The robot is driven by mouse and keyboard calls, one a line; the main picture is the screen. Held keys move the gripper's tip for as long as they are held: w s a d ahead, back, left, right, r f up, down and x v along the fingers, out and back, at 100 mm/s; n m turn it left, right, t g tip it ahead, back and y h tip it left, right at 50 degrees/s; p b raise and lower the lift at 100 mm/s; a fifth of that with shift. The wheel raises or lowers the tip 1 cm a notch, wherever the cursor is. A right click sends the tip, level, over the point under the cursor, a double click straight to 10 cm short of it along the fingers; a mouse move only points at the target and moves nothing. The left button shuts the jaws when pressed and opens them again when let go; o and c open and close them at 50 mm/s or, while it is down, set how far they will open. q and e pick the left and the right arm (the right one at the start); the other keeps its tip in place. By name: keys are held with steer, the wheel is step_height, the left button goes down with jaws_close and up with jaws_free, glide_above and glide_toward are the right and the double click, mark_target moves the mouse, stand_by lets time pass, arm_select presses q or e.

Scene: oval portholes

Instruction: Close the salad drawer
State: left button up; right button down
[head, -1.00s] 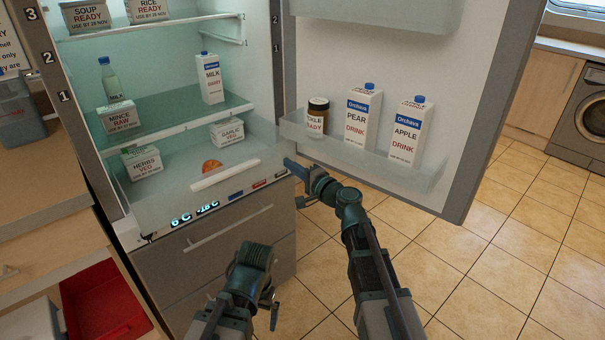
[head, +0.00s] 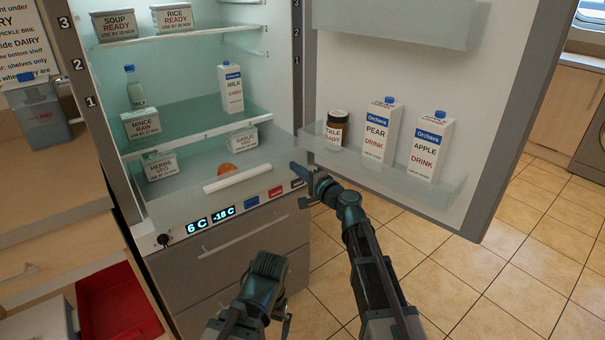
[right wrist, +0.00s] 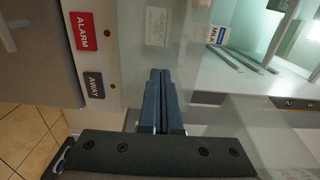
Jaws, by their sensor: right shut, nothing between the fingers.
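The salad drawer is the clear drawer at the bottom of the fridge, with a white handle (head: 237,178) on its front. A herbs box (head: 160,168), a garlic box (head: 241,139) and an orange item (head: 227,170) show through it. My right gripper (head: 296,170) is shut and empty at the right end of the drawer front, right of the handle. In the right wrist view its blue fingers (right wrist: 160,92) point at the clear pane; contact cannot be told. My left gripper (head: 284,320) hangs low before the lower drawers, its jaws unclear.
The open fridge door (head: 490,120) stands to the right, its lower bin (head: 400,180) holding a jar and drink cartons near my right arm. A display panel (head: 208,219) lies below the drawer. A red bin (head: 115,305) is at lower left. Tiled floor is open to the right.

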steer(key=x, duration=2.1)
steer(key=shift+w+a, duration=0.25)
steer(key=shift+w, duration=0.05)
steer(key=shift+w+a, duration=0.15)
steer(key=shift+w, duration=0.25)
